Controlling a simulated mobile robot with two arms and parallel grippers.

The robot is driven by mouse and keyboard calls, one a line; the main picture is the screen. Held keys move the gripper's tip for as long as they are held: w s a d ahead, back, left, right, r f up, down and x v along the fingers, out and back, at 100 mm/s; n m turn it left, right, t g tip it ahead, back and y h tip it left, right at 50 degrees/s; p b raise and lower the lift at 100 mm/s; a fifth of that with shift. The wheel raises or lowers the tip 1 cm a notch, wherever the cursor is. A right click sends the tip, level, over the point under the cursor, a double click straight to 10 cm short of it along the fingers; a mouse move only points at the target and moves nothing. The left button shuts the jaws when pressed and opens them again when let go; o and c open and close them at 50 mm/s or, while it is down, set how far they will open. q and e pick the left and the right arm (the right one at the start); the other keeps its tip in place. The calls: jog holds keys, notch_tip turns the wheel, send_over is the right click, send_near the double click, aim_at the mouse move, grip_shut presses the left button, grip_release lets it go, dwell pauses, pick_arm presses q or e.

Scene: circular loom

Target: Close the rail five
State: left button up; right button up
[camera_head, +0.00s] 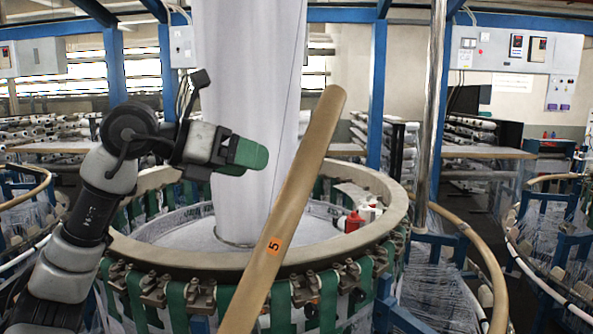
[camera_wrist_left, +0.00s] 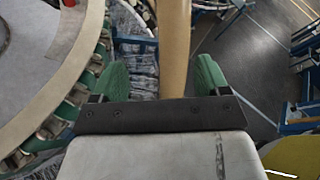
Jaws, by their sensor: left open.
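Rail five (camera_head: 318,140) is a long tan bar with an orange label "5" (camera_head: 275,246). It slants up from the bottom centre to the upper right, in front of the circular loom's beige ring (camera_head: 130,246). My left gripper (camera_head: 248,158) is left of the rail's upper part, with a gap between its green fingertips and the rail in the head view. In the left wrist view the gripper (camera_wrist_left: 160,78) is open, and the rail (camera_wrist_left: 173,45) shows between its two green fingers. I cannot tell whether they touch. My right gripper is out of view.
A white fabric column (camera_head: 245,90) rises inside the loom, behind the gripper. Another tan rail (camera_head: 487,262) curves at the right beside a metal pole (camera_head: 432,110). Red and white bottles (camera_head: 355,220) stand on the loom. Dark floor (camera_wrist_left: 250,60) shows right of the rail.

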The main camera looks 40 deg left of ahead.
aim_at(289, 171)
pick_arm(q)
jog(key=d, duration=0.1)
jog(key=d+p, duration=0.1)
jog(key=d, duration=0.1)
jog(key=shift+w+r, duration=0.1)
jog(key=shift+w, duration=0.25)
jog(key=p+x, duration=0.1)
jog(key=x, duration=0.2)
jog(key=shift+w+d+p, duration=0.1)
jog(key=shift+d+p, duration=0.05)
jog(key=shift+p, duration=0.15)
jog(key=w, duration=0.1)
jog(key=w+f, duration=0.1)
jog(key=w+p, duration=0.1)
jog(key=shift+d+f, duration=0.25)
jog(key=shift+w+d+f, duration=0.25)
jog(key=shift+w+d, duration=0.1)
jog(key=shift+w, duration=0.1)
jog(key=shift+d, duration=0.15)
jog(key=shift+f, duration=0.1)
jog(key=shift+w, duration=0.1)
jog(key=shift+c, duration=1.3)
jog(key=c, duration=1)
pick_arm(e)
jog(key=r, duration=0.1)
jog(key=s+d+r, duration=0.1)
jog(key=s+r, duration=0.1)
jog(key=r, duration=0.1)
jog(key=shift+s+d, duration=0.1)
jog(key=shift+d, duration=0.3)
